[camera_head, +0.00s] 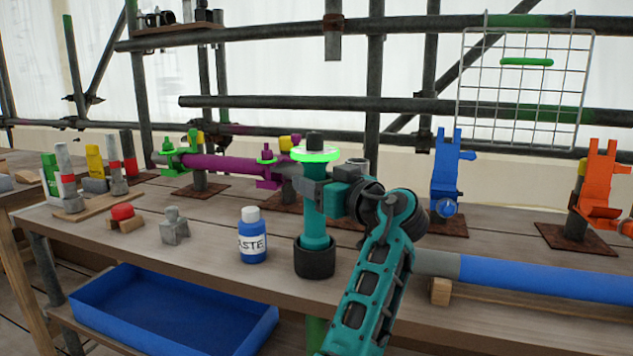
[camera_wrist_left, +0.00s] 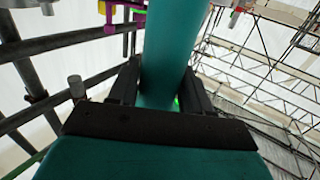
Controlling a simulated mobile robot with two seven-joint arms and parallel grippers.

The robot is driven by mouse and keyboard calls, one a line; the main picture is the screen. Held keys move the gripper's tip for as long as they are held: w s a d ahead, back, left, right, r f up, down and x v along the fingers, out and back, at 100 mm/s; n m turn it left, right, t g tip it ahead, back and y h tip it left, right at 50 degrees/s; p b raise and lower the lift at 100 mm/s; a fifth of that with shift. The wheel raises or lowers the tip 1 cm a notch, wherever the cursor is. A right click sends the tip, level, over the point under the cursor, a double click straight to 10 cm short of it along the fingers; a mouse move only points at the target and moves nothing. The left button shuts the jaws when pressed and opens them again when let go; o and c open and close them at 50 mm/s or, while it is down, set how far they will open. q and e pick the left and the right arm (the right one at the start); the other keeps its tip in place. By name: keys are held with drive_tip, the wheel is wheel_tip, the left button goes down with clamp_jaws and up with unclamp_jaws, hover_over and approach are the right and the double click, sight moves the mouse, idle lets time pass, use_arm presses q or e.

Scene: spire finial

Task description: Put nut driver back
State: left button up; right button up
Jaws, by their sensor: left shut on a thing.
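The nut driver (camera_head: 314,224) is a teal upright cylinder with a bright green ring near its top and a dark tip above it. My left gripper (camera_head: 314,188) is shut around its upper shaft, just below the ring. In the left wrist view the teal shaft (camera_wrist_left: 165,50) runs between the two dark fingers (camera_wrist_left: 160,95). The driver's lower end meets a wide black cup-like piece (camera_head: 314,258) at the bench's front; I cannot tell whether this is part of the driver or a separate holder. My right gripper is not in view.
A blue-and-white paste bottle (camera_head: 252,236) stands close left of the black piece. A grey-and-blue tube (camera_head: 540,278) lies to the right on a wooden block. Blue (camera_head: 447,180) and orange (camera_head: 597,190) clamps stand behind. A blue tray (camera_head: 170,312) sits below the bench's front edge.

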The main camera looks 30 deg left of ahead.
use_arm(q)
drive_tip(key=shift+f, duration=0.2)
drive_tip(key=o, duration=1.2)
drive_tip(key=shift+o, duration=1.1)
drive_tip(key=shift+f, duration=0.1)
drive_tip(key=shift+o, duration=0.3)
drive_tip(key=shift+f, duration=0.15)
drive_tip(key=o, duration=0.3)
drive_tip(key=shift+o, duration=0.2)
drive_tip(key=shift+f+b, duration=0.2)
drive_tip(key=shift+b, duration=0.25)
drive_tip(key=shift+f+b, duration=0.3)
drive_tip(key=shift+b, duration=0.05)
